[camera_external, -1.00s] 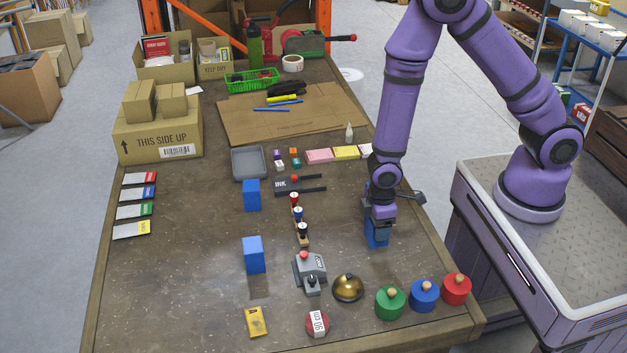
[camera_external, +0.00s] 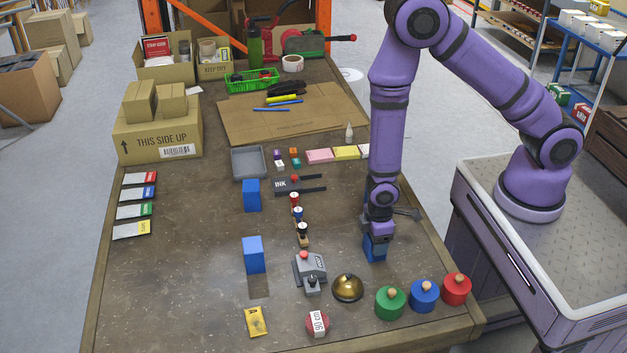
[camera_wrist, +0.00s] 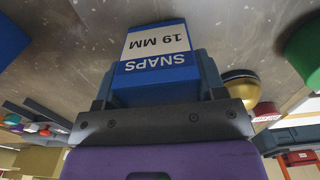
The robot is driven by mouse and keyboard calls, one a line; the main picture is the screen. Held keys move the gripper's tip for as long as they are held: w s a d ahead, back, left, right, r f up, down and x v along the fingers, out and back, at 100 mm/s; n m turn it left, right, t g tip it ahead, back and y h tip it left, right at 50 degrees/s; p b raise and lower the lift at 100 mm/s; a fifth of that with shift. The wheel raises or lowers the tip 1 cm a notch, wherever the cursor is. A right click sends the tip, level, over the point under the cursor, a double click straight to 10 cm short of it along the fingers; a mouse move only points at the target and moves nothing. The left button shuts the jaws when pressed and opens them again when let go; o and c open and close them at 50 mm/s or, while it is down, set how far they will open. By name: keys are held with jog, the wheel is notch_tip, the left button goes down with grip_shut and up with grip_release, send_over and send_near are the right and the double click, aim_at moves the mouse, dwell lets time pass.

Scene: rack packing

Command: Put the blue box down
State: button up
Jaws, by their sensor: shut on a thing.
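A blue box (camera_external: 375,252) is held in my gripper (camera_external: 376,238) at the right side of the table. In the wrist view the blue box (camera_wrist: 157,66) shows a white label reading "SNAPS 19 MM", and the fingers of my gripper (camera_wrist: 160,85) are shut on its two sides. The box looks roughly upright and is at or close to the table top (camera_external: 190,270); I cannot tell whether it touches. Two more blue boxes stand left of it, one near (camera_external: 253,255) and one farther back (camera_external: 252,195).
A brass bell (camera_external: 347,287) and the green (camera_external: 390,302), blue (camera_external: 423,295) and red (camera_external: 456,288) knobbed pots stand in front of my gripper. A grey stapler-like device (camera_external: 310,270) and several stamps (camera_external: 298,213) are to its left. The left middle of the table is clear.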

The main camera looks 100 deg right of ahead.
jog(key=o, duration=1)
jog(key=s+a+r+t, duration=0.1)
jog(key=s+a+r, duration=0.1)
jog(key=r, duration=1.5)
jog(key=s+a+r+t, duration=0.2)
jog(key=s+r, duration=0.1)
jog(key=r, duration=1.5)
jog(key=s+a+r+t, duration=0.2)
jog(key=s+r, duration=1.1)
jog(key=s, duration=0.2)
